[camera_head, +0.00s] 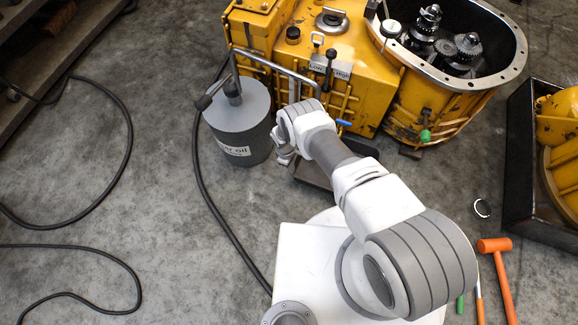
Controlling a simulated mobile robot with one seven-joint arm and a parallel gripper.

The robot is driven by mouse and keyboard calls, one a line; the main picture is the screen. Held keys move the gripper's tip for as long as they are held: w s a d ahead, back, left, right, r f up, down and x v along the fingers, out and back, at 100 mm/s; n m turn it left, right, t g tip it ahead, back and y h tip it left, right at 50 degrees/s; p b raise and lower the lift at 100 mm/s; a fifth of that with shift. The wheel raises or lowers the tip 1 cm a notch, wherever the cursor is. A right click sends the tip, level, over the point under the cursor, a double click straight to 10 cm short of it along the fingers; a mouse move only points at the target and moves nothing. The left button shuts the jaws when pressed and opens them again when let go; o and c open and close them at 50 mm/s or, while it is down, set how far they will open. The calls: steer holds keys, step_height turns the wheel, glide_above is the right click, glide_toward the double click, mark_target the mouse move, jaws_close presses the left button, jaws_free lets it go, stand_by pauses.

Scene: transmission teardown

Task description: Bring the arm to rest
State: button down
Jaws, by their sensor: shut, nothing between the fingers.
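My white and grey arm reaches from the lower right toward the upper middle. My gripper (284,153) is at its far end, small and partly hidden by the wrist. It is shut and empty. It is just right of a grey oil can (238,121) and in front of the yellow transmission (355,60). I cannot tell whether it touches the can.
The transmission's open housing (510,58) shows gears inside. A dark crate (520,150) with yellow parts stands at the right. An orange mallet (495,246) lies lower right. Black cables (128,130) cross the floor at left. The left floor is otherwise clear.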

steer(key=shift+w+a, duration=0.2)
steer(key=shift+a, duration=0.35)
steer(key=shift+r, duration=0.1)
